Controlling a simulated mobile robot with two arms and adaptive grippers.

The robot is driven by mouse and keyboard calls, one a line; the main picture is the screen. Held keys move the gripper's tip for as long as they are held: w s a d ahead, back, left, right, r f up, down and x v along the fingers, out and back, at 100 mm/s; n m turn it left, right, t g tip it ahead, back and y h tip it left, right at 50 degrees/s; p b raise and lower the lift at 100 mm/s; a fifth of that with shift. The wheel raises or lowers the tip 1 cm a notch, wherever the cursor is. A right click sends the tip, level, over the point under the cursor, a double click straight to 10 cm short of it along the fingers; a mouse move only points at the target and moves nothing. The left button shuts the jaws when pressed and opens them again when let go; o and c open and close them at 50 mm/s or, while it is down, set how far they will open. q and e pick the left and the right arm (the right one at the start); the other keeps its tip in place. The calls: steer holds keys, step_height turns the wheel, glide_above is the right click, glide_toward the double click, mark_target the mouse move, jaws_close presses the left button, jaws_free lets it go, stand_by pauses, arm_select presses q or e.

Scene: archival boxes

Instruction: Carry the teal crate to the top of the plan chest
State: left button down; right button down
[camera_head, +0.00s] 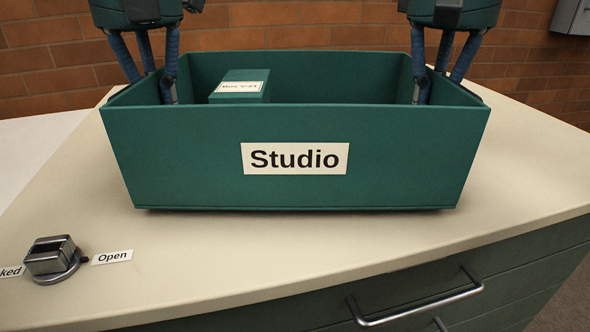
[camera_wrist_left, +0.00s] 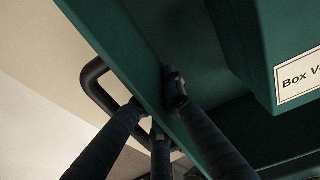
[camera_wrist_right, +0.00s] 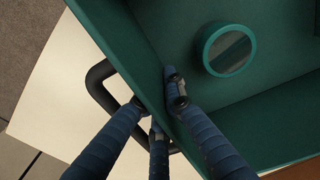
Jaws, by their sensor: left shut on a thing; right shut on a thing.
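The teal crate (camera_head: 200,165), labelled "Studio", is upright and level over the cream top of the plan chest (camera_head: 235,245). A thin dark shadow runs under its front edge; I cannot tell whether it rests fully or hangs just above. My left gripper (camera_head: 160,92) is shut on the crate's left end wall, and my right gripper (camera_head: 425,92) is shut on the right end wall. The wrist views show fingers on both sides of each wall, beside black handles (camera_wrist_left: 92,85) (camera_wrist_right: 97,85). A small teal box (camera_head: 240,97) and, in the right wrist view, a round teal-rimmed object (camera_wrist_right: 227,50) sit inside.
A metal latch (camera_head: 52,258) beside an "Open" label (camera_head: 112,257) stands at the chest top's front left. Drawer handles (camera_head: 420,302) stick out in front. A brick wall (camera_head: 290,30) is behind. The top is bare in front and to the right of the crate.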

mark_target(151, 74)
arm_select(q)
steer(key=shift+a+f+b, duration=0.15)
steer(key=shift+f+b, duration=0.3)
steer(key=shift+f, duration=0.25)
arm_select(e)
steer(key=shift+d+f, duration=0.15)
steer(key=shift+f, duration=0.55)
arm_select(q)
steer(key=c, duration=2.3)
jaws_free()
steer(key=shift+f, duration=0.2)
arm_select(e)
steer(key=c, duration=2.3)
jaws_free()
steer(key=shift+f, duration=0.2)
arm_select(q)
steer(key=o, duration=0.4)
steer(key=shift+r, duration=0.15)
arm_select(e)
steer(key=o, duration=0.4)
steer(key=shift+r, duration=0.15)
arm_select(q)
steer(key=shift+o, duration=0.2)
arm_select(e)
steer(key=shift+o, duration=0.2)
arm_select(q)
steer(key=shift+r, duration=0.1)
steer(key=shift+r, duration=3.7)
arm_select(e)
steer(key=shift+r, duration=3.85)
